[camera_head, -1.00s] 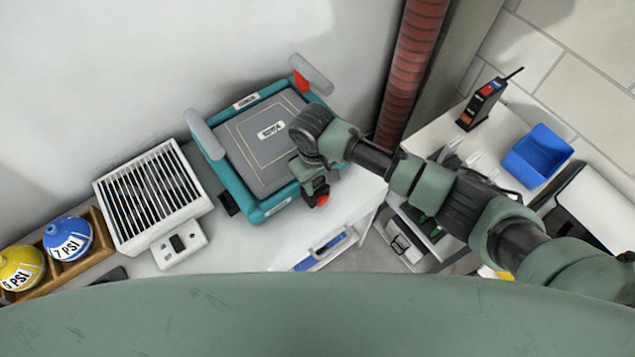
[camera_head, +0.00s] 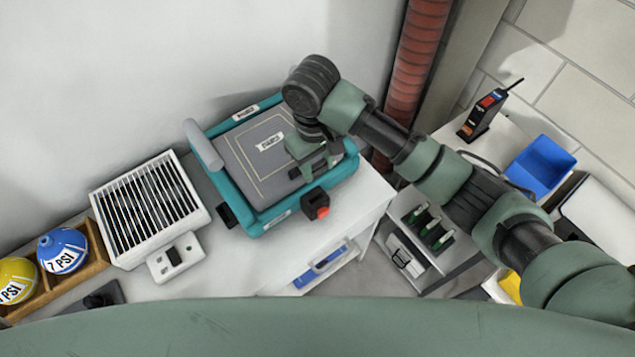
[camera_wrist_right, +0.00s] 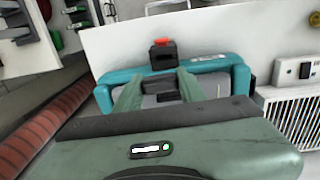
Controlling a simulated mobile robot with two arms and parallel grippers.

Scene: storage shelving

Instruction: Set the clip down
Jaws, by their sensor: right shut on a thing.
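My right gripper (camera_head: 314,165) is over the right part of the grey panel of the teal device (camera_head: 242,193), pointing down. In the right wrist view its two green fingers (camera_wrist_right: 160,82) stand either side of a small dark thing (camera_wrist_right: 168,96), which I take to be the clip. The clip is mostly hidden in the head view, and I cannot tell whether it touches the panel. A black block with a red top (camera_head: 316,204) sits at the device's front edge, beyond the fingertips in the right wrist view (camera_wrist_right: 163,53). My left gripper is not in view.
A white slatted heater (camera_head: 150,208) and a switch box (camera_head: 177,260) stand left of the device. Blue and yellow bulbs (camera_head: 62,250) sit in a wooden rack. A red ribbed pipe (camera_head: 412,75) rises behind on the right.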

